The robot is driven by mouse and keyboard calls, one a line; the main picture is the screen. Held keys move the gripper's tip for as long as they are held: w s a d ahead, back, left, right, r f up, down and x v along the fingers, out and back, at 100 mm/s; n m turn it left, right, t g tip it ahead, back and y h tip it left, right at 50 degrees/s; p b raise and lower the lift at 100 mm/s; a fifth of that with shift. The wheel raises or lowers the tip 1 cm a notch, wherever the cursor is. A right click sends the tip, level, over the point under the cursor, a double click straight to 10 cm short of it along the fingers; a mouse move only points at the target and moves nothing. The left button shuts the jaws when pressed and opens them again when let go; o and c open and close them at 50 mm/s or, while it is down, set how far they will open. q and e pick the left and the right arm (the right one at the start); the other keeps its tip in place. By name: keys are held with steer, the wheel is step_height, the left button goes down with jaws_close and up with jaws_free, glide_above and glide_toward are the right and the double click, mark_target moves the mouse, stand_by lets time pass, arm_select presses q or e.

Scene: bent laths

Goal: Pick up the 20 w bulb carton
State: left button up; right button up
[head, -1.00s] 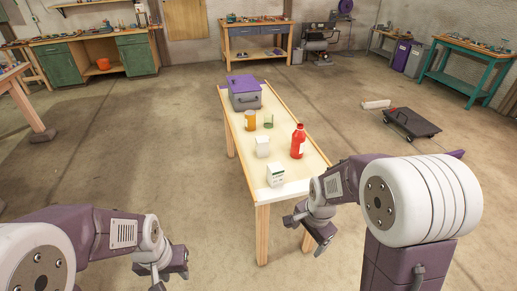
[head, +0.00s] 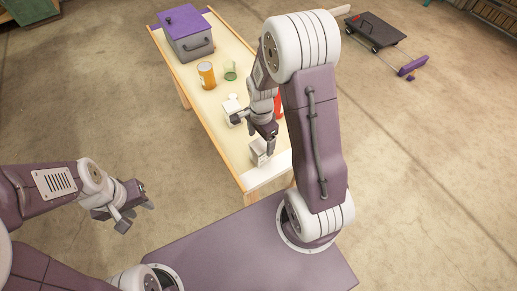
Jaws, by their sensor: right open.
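Two small white cartons stand on the narrow table. The nearer carton (head: 258,158) is by the table's near end, partly hidden by my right gripper. The other carton (head: 229,105) stands farther back, to its left. Their print is too small to read, so I cannot tell which is the 20 w bulb carton. My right gripper (head: 254,134) is open, pointing down just above and beside the nearer carton; I cannot tell whether it touches. My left gripper (head: 136,214) is open and empty, left of the table over the floor.
The table (head: 213,119) also bears an orange-brown jar (head: 206,75), a green glass (head: 230,70) and a grey toolbox (head: 187,40) with a purple lid. A red bottle (head: 278,104) is mostly hidden behind my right arm. A dark flat cart (head: 375,29) stands on the floor at upper right.

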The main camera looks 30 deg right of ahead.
mark_target(260, 145)
steer(key=f, duration=0.2)
steer(key=w+f, duration=0.1)
steer(key=f, duration=0.4)
steer(key=shift+s+f, duration=0.35)
steer(key=shift+f, duration=0.05)
steer(key=shift+w+f, duration=0.2)
steer(key=shift+f, duration=0.3)
steer(key=shift+r, duration=0.1)
steer(key=c, duration=1.5)
steer(key=shift+r, duration=0.5)
step_height(260, 145, up, 3)
steer(key=shift+f, duration=0.1)
steer(key=s+d+r, duration=0.2)
steer(key=d, duration=0.1)
steer(key=s+d+r, duration=0.2)
steer(key=s+d, duration=0.1)
steer(key=s+d+r, duration=0.2)
steer(key=s+r, duration=0.1)
steer(key=shift+d, duration=0.4)
